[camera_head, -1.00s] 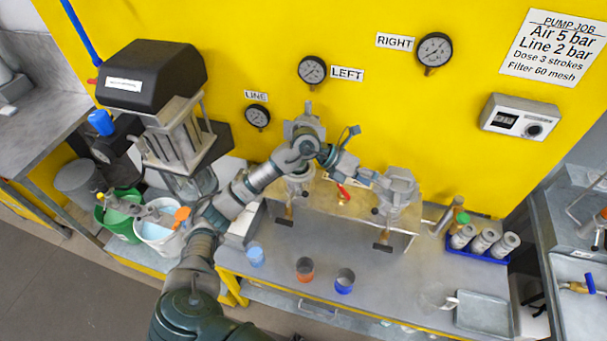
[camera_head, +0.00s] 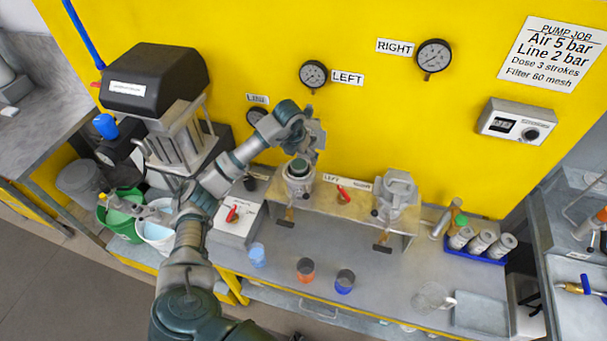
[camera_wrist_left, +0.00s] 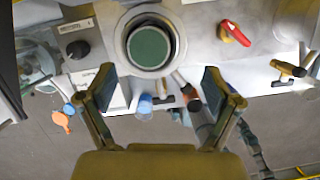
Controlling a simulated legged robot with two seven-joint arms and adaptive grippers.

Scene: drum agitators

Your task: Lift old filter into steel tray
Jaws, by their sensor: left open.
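The left filter housing (camera_head: 298,185) stands open on the metal stand. A round dark-green top (camera_head: 299,167), perhaps the old filter, sits inside it. In the left wrist view the green top (camera_wrist_left: 149,47) lies within the round housing rim (camera_wrist_left: 121,40). My left gripper (camera_head: 308,150) is just above this housing. In the left wrist view my left gripper (camera_wrist_left: 158,85) has its fingers wide apart and empty, with the green top beyond the fingertips. The shallow steel tray (camera_head: 482,314) lies empty at the bench's front right. My right gripper is not in view.
The right housing (camera_head: 396,195) stands beside a red valve handle (camera_head: 345,195). A blue tray (camera_head: 490,255) holds several grey cylinders. A clear jug (camera_head: 432,298) stands beside the steel tray. Small cups, one blue-based (camera_head: 345,281), line the front bench. The middle bench is clear.

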